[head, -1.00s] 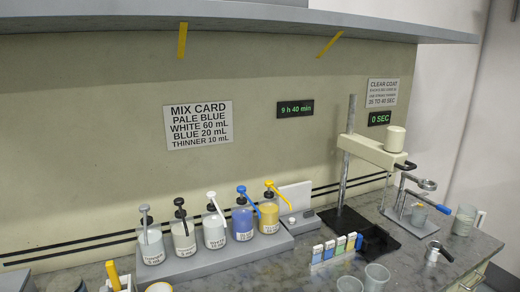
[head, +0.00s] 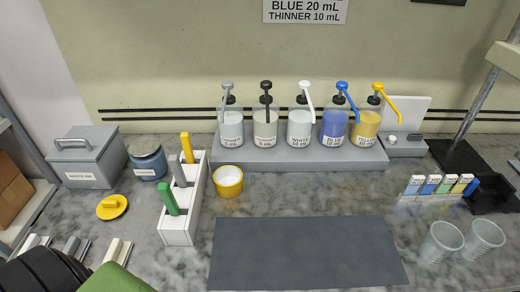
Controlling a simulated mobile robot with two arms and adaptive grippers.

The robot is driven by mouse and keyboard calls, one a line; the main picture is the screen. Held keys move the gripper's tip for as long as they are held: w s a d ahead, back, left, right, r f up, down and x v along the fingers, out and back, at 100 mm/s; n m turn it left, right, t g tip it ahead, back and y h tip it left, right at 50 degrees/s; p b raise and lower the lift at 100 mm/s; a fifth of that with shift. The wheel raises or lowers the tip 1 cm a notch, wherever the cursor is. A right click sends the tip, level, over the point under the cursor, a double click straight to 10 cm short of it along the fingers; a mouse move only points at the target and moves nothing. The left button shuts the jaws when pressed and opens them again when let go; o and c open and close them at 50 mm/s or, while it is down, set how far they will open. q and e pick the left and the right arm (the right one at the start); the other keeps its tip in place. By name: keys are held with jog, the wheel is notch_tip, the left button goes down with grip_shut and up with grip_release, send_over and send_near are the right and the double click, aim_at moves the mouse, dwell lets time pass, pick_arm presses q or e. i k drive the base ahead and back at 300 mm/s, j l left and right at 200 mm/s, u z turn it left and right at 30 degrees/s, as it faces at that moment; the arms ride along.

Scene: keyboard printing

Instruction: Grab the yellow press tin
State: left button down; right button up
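The yellow press tin (head: 228,187) is a small round yellow tin with a white, open-looking top. It stands upright on the grey marbled counter, just right of the white rack and in front of the pump bottle base. A round yellow lid-like disc with a raised grip (head: 112,207) lies apart from it, left of the rack.
A white rack (head: 178,236) holds green, grey and yellow-handled tools close to the tin's left. Several pump bottles stand on a grey base (head: 300,158) behind. A dark mat (head: 305,255) lies in front right. Clear cups (head: 440,242) stand far right.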

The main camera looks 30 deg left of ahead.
aim_at(229, 180)
jog(key=u, duration=1.15)
